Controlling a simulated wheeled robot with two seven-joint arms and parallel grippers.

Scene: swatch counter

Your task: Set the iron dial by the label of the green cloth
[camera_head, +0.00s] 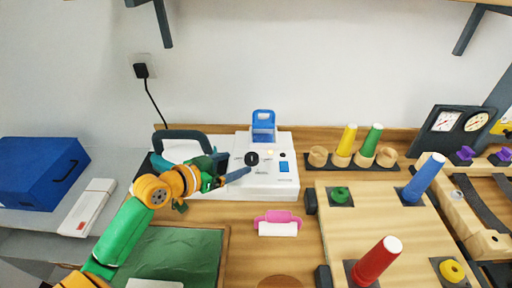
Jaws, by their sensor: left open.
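The iron dial (252,158) is a black round knob on top of the white iron station (285,187), which has a blue tank at its back. The dial's setting is too small to read. The green cloth (180,250) lies flat in a wooden frame at the lower left. A white label (155,283) shows at the cloth's front, cut off by the picture edge; its marks cannot be read. My left gripper (240,174) is open, with its fingers just left of and in front of the dial; I cannot tell whether they touch it. My right gripper is out of view.
The iron (182,135), with a dark handle, stands behind my left arm. A pink clip (278,216) with a white tag lies in front of the station. A pegboard (370,230) with coloured pegs is at right. A blue box (40,168) stands far left.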

